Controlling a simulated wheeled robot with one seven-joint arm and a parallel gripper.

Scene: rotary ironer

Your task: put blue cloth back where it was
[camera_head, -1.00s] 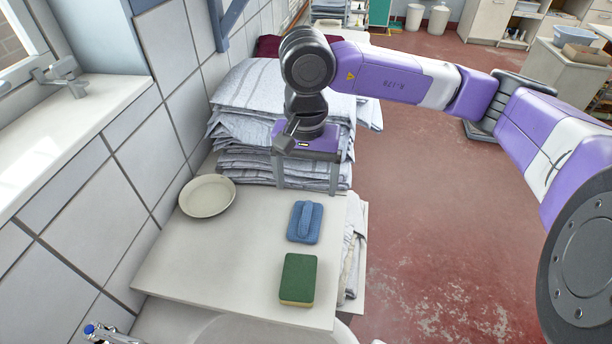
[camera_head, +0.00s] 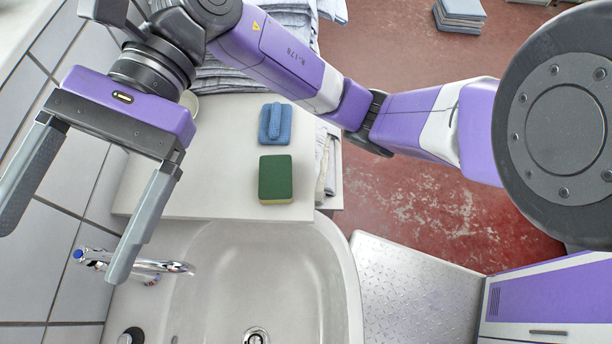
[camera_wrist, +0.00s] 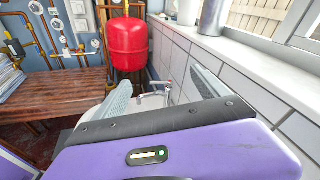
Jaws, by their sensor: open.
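The blue cloth (camera_head: 275,124) lies folded on the white counter (camera_head: 225,192), just behind a green and yellow sponge (camera_head: 275,180). The two are apart, with a narrow gap between them. My gripper (camera_head: 63,250) is open and empty, its two fingers wide apart. It is in the air at the left of the head view, near the tiled wall and the tap, well to the left of the cloth. In the wrist view the fingers of my gripper (camera_wrist: 160,92) show nothing between them but the tap and wall behind. The cloth is not visible in the wrist view.
A white sink (camera_head: 290,275) with a chrome tap (camera_head: 150,267) is in front of the counter. Piled grey linen (camera_head: 235,78) stands behind it, partly covered by my arm. The wrist view shows a red tank (camera_wrist: 127,42) and a wooden bench (camera_wrist: 60,92).

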